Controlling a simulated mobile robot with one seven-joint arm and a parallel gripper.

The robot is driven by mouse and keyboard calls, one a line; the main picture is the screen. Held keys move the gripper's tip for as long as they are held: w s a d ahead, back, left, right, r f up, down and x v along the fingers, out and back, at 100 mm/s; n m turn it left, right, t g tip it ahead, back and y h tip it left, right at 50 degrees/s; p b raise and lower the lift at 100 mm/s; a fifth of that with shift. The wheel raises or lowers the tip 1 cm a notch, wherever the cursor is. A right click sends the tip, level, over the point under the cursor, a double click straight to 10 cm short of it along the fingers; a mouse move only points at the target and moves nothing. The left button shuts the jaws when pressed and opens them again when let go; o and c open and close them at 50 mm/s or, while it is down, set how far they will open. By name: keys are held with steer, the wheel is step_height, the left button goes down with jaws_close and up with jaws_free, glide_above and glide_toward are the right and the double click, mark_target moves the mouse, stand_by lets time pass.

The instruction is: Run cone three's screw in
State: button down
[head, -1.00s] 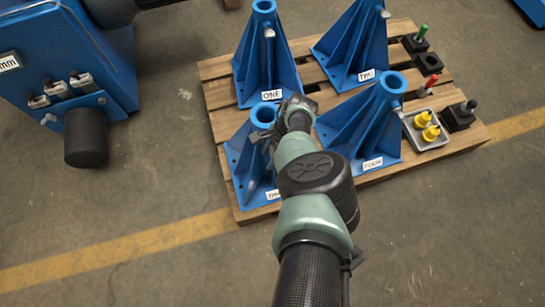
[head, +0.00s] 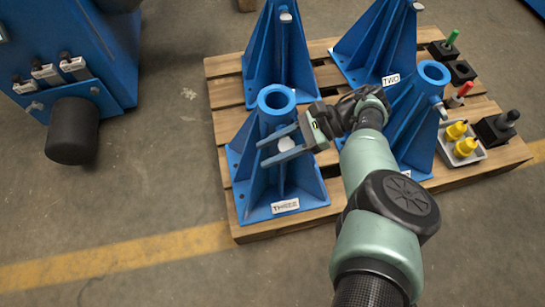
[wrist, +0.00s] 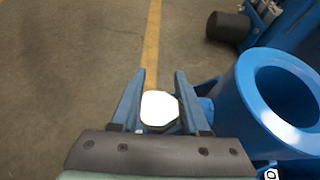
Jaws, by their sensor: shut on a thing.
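Cone three (head: 268,185), a blue ribbed stand with a round collar on top and a "THREE" label, stands upright at the pallet's front left. Its screw has a pale head (wrist: 160,108) beside the collar (wrist: 282,95). My gripper (head: 279,150) reaches in from the right and is shut on the screw's head, one finger on each side; the wrist view shows the head between both fingers. The screw's shank is mostly hidden, so its depth cannot be told.
Cone four (head: 408,120) stands close to the right, partly behind my arm. Cone two (head: 375,45) and another cone (head: 280,60) stand behind. A tray with yellow parts (head: 462,140) lies at the pallet's right. A blue machine with a black cylinder (head: 73,130) stands left, across clear floor.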

steer(key=shift+s+f+b, duration=0.25)
steer(key=shift+b, duration=0.3)
steer(key=shift+r+g+y, duration=0.15)
steer(key=shift+g+y, duration=0.15)
steer(key=shift+c, duration=2)
jaws_free()
steer(key=shift+w+r, duration=0.1)
steer(key=shift+w+r, duration=0.1)
steer(key=shift+r, duration=0.05)
